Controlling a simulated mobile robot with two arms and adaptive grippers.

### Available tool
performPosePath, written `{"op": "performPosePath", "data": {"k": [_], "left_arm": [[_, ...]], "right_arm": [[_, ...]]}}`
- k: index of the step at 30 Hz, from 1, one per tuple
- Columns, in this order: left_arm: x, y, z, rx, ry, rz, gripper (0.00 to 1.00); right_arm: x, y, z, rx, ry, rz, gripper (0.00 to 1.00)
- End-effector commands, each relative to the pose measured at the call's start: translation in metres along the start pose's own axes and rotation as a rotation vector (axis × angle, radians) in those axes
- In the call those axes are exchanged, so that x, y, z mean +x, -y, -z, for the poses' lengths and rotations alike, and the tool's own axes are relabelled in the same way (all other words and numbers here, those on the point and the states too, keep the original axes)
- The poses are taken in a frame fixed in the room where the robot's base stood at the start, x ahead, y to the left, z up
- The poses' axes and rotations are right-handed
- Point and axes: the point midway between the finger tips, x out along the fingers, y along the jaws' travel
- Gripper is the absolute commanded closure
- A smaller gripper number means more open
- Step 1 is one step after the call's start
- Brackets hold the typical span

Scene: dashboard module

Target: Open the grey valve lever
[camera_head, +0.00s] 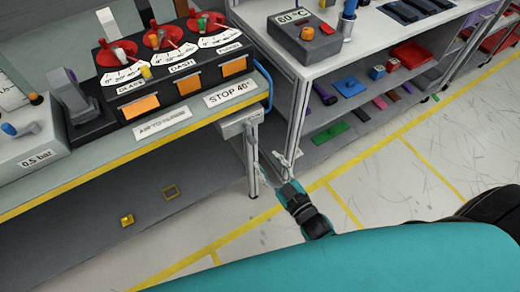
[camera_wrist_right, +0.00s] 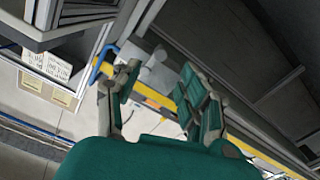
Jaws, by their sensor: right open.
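A dark grey upright lever-like part (camera_head: 66,90) stands on a black base at the left of the bench, beside the black dial panel; I cannot tell for sure that it is the grey valve lever. Its handle stands roughly upright. My right gripper (camera_head: 283,160) is low in front of the gap between bench and shelf, well right of this part and touching nothing visible. In the right wrist view it (camera_wrist_right: 158,80) is open and empty, its fingers apart. My left gripper is not in view.
The black panel (camera_head: 120,108) carries red dials and orange labels. A pale box (camera_head: 30,145) marked 0.5 bar stands at far left. A blue hose (camera_head: 268,88) loops at the bench's right end. A shelf unit (camera_head: 300,70) stands right. Floor (camera_head: 380,190) is clear.

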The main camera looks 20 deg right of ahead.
Motion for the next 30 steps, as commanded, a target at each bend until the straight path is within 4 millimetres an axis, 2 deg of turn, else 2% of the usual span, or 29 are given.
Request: {"op": "performPosePath", "data": {"k": [3,7,25,28,30], "left_arm": [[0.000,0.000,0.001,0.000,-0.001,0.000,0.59],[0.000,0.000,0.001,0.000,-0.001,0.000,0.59],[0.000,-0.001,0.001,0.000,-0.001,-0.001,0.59],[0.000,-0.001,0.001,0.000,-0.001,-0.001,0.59],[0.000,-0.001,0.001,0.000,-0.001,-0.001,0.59]], "right_arm": [[-0.018,0.000,-0.001,0.000,0.001,0.000,0.57],[-0.027,0.000,0.000,0.000,0.000,-0.001,0.57],[-0.029,0.000,-0.001,0.000,0.001,0.000,0.57],[-0.030,0.004,-0.014,0.009,0.035,0.008,0.57],[-0.034,0.012,-0.039,0.024,0.097,0.022,0.57]]}}
